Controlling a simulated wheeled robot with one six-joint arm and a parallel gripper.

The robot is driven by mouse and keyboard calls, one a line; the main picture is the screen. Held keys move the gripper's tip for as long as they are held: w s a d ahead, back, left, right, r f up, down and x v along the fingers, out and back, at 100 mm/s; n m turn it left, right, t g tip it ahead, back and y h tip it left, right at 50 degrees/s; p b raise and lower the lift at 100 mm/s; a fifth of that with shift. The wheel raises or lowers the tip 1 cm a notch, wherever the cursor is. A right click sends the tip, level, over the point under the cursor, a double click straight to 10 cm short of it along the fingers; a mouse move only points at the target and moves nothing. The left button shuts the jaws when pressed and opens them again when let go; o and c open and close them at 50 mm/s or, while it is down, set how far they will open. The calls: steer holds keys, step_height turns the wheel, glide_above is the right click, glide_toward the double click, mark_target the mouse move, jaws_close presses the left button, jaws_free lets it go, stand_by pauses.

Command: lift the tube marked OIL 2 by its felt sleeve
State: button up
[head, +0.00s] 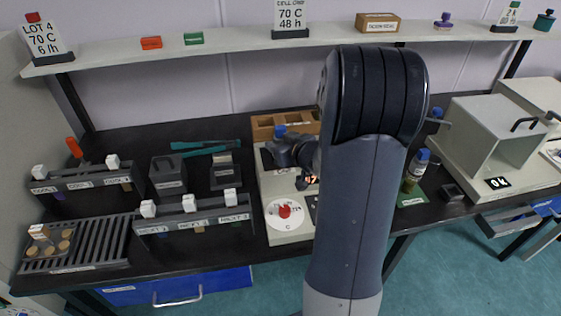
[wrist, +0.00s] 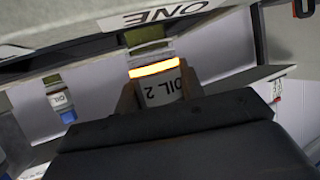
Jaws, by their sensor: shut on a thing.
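My gripper (wrist: 158,92) is shut on the tube marked OIL 2 (wrist: 161,88), with tan jaw pads on both sides of its white label. A bright orange-yellow band (wrist: 154,68) and an olive-coloured end (wrist: 147,36) show beyond the label. The rest of the tube is hidden by my gripper's dark body, and I cannot clearly tell the felt sleeve. In the head view my arm hides most of the gripper (head: 282,151). A blue cap (head: 280,131) shows just above it; I cannot tell whose cap it is.
Another OIL tube (head: 416,166) with a blue cap stands on a green mat (head: 411,199) to the right; it also shows in the wrist view (wrist: 60,100). Racks (head: 193,214) and a slotted tray (head: 105,240) fill the left.

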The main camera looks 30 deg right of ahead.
jaws_close()
steer(key=shift+r, duration=0.1)
